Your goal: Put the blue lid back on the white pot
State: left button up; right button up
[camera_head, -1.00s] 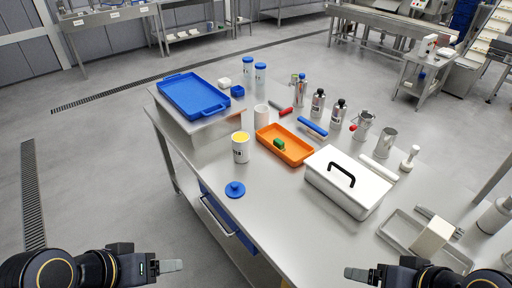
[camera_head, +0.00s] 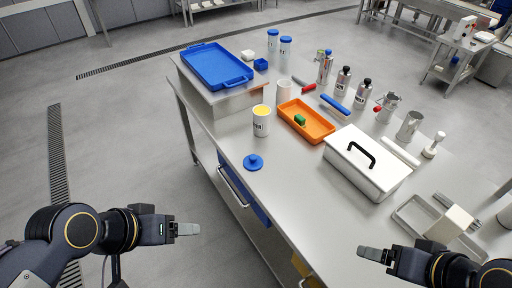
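The blue lid (camera_head: 253,162) is a round disc with a knob and lies flat on the steel table near its left front edge. The white pot (camera_head: 261,121) stands upright just behind the lid, with a dark label and a yellow inside showing at its open top. My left gripper (camera_head: 187,229) is left of the table edge, apart from the lid, and empty. My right gripper (camera_head: 372,255) is over the front part of the table and empty. Both sets of fingers are seen edge-on, so their opening cannot be told.
Behind the pot are a plain white cup (camera_head: 284,91) and a blue tray (camera_head: 217,66) on a raised steel box. An orange tray (camera_head: 306,121) and a white box with a black handle (camera_head: 363,162) stand to the right.

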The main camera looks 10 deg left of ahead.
aim_at(261, 113)
jog(key=i+j+z, duration=0.1)
jog(key=z, duration=0.25)
jog(key=j+z, duration=0.15)
jog(key=z, duration=0.25)
jog(key=i+j+z, duration=0.1)
jog(key=z, duration=0.25)
jog(key=i+j+z, duration=0.1)
jog(key=j+z, duration=0.15)
jog(key=j, duration=0.65)
jog(key=j+z, duration=0.25)
jog(key=j, duration=1.25)
